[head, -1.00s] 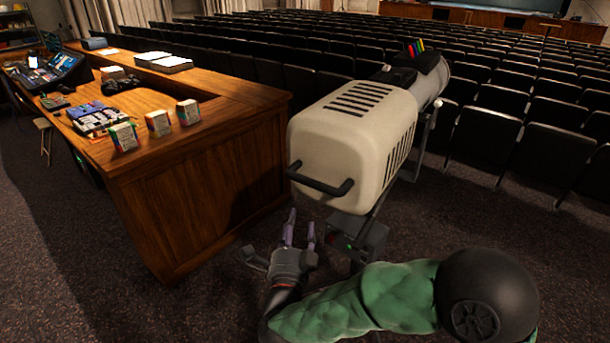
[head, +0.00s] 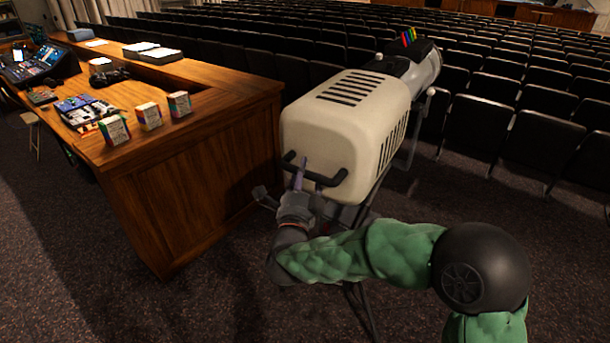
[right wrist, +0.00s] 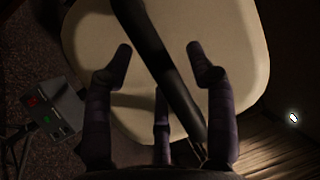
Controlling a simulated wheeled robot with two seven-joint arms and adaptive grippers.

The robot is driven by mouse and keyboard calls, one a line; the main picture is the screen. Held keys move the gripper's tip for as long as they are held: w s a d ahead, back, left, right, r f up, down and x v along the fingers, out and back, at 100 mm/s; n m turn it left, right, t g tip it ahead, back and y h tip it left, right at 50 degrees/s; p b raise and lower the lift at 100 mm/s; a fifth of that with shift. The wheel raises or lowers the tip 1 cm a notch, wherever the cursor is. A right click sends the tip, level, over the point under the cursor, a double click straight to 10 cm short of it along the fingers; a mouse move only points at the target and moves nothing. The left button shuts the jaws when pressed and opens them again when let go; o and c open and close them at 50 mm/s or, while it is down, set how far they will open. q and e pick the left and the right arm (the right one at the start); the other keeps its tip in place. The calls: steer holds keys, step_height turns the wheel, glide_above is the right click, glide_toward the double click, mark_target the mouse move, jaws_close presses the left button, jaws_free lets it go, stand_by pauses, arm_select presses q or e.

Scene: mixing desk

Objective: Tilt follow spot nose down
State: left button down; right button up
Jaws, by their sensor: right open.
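The follow spot (head: 350,115) is a cream, vented box with a grey barrel (head: 427,68) pointing away towards the seats. It stands on a dark stand and looks close to level. A black bar handle (head: 325,180) crosses its rear face. My right gripper (head: 306,182) is at this handle, with a finger up in front of its left part. In the right wrist view, the handle (right wrist: 165,65) runs diagonally between the open fingers of the gripper (right wrist: 158,72), against the cream rear face (right wrist: 230,45). I cannot tell whether a finger touches the bar. My left gripper is out of view.
A wooden desk (head: 215,165) stands close on the left, with a mixing console (head: 38,62), small boxes (head: 149,116) and papers on top. Rows of dark seats (head: 470,140) fill the space beyond. A small control box with lights (right wrist: 50,110) sits below the spot.

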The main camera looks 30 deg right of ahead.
steer(key=shift+w+d, duration=0.2)
steer(key=shift+w, duration=0.05)
jaws_close()
steer(key=m+g+y+p, duration=0.1)
steer(key=g+y+p, duration=0.1)
steer(key=p, duration=0.9)
glide_toward(312, 115)
steer(key=x, duration=0.4)
steer(key=shift+w+d+f, duration=0.15)
steer(key=shift+w+f, duration=0.15)
steer(key=shift+r, duration=0.15)
steer(key=shift+d+r, duration=0.1)
jaws_free()
steer(key=shift+w, duration=0.15)
steer(key=shift+d, duration=0.1)
